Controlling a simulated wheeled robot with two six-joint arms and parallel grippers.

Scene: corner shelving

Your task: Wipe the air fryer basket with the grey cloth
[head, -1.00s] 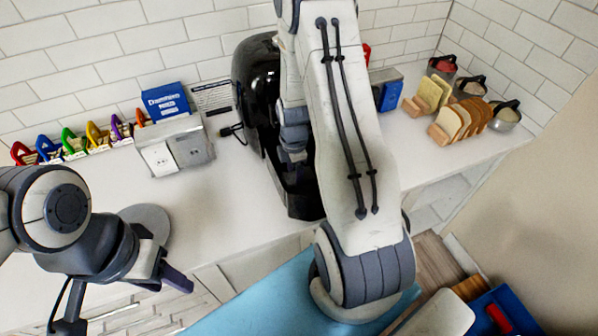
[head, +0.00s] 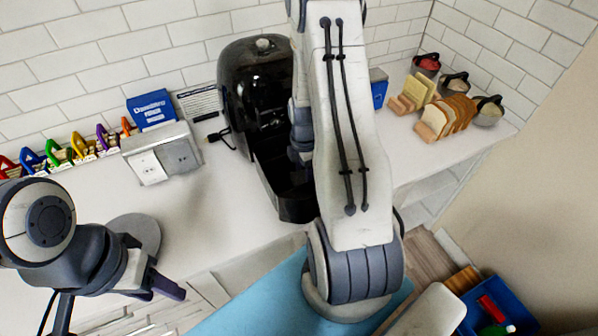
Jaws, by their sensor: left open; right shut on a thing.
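The black air fryer (head: 246,82) stands against the tiled wall. Its open black basket (head: 297,210) juts toward me at the front, its right side hidden by my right arm. My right gripper (head: 303,158) shows only in part beside the arm, low over the basket. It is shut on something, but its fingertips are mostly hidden. I cannot make out the grey cloth; it is hidden there if the gripper holds it. My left gripper (head: 162,289) is open and empty at the lower left, in front of the counter edge and away from the fryer.
A grey disc (head: 137,230) lies on the counter (head: 225,220). A blue bin (head: 515,300) is lower right.

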